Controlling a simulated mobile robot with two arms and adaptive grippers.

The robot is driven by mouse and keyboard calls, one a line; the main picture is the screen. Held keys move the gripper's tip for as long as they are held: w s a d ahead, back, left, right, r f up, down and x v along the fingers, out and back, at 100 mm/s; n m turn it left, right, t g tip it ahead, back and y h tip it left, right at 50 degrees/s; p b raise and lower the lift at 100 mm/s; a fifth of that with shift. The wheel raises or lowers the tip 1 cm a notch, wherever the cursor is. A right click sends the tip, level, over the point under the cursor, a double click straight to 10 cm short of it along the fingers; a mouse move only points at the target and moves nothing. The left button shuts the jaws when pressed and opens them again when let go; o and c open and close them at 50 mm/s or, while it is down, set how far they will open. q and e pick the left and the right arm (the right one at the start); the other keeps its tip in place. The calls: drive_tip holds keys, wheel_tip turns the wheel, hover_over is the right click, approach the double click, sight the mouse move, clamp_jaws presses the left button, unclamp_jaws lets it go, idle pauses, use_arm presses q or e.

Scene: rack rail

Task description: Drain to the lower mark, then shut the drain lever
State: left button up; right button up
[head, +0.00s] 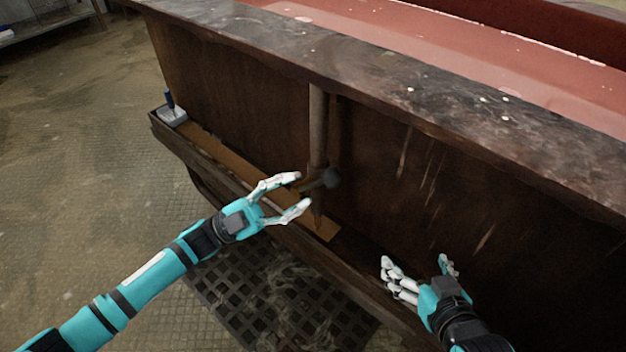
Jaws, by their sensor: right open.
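The drain lever (331,178) is a short dark bar with a round knob. It sticks out near the foot of a vertical brown pipe (317,120) on the side of a large dark tank (230,85). Red liquid (450,40) fills the tank's top. I cannot make out a lower mark. My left gripper (302,191) is open, its fingertips just left of the lever's knob; I cannot tell whether they touch the bar. My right gripper (414,262) is open and empty, low in front of the tank, right of the lever.
A wooden ledge (235,166) runs along the tank's front, with a small grey tray (171,115) with a blue handle at its left end. A dark floor grate (270,300) lies below. The tank's broad rim (330,55) overhangs the lever.

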use_arm(q)
drive_tip(key=v, duration=0.6)
drive_tip(key=shift+a, duration=0.25)
drive_tip(key=shift+f, duration=0.1)
idle(7.0)
